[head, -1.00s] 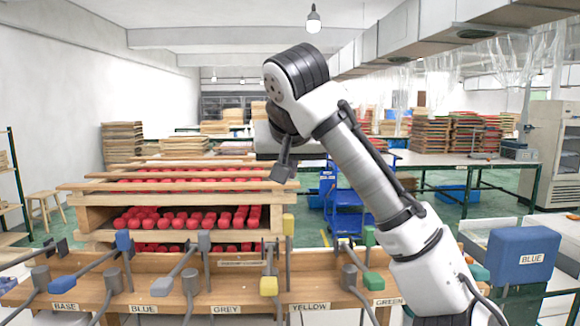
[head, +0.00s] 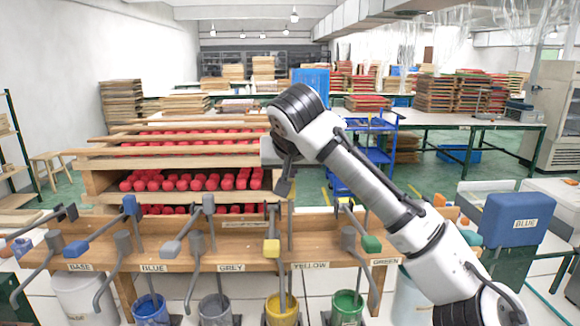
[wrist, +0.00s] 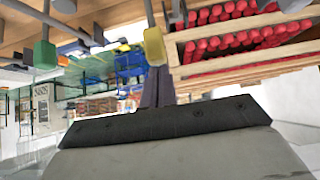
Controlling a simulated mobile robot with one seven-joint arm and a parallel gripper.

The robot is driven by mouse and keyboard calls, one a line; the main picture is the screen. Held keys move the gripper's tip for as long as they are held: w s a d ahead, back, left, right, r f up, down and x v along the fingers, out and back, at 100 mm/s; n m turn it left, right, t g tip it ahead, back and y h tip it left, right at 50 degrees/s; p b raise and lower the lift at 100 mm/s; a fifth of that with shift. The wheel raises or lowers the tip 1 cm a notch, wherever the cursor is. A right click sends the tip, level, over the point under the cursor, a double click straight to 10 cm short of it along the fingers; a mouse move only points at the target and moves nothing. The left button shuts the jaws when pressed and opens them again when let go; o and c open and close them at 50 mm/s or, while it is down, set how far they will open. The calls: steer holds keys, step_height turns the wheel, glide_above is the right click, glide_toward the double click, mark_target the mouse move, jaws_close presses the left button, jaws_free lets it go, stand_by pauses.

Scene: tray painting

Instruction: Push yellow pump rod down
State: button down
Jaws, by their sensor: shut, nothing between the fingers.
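The yellow pump stands on the wooden bench above the label YELLOW. Its yellow block (head: 271,248) hangs on a grey lever, and it also shows in the wrist view (wrist: 154,46). A thin upright grey rod (head: 289,238) stands just right of that block. The top of this rod is hidden by my gripper (head: 284,189) in the head view, so I cannot tell whether they touch. My gripper is shut and empty, pointing down over the yellow pump. Its dark fingers also show in the wrist view (wrist: 158,88).
Other pumps flank it, with a green block (head: 371,243) at right and a grey block (head: 171,248) at left. Below are a yellow paint bucket (head: 281,312) and a green one (head: 345,305). Behind is a rack (head: 100,182) of red items. A blue box (head: 521,220) stands at right.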

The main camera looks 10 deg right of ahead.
step_height(320, 180, down, 4)
steer(key=b, duration=0.3)
steer(key=shift+s+f, duration=0.1)
steer(key=shift+f, duration=0.15)
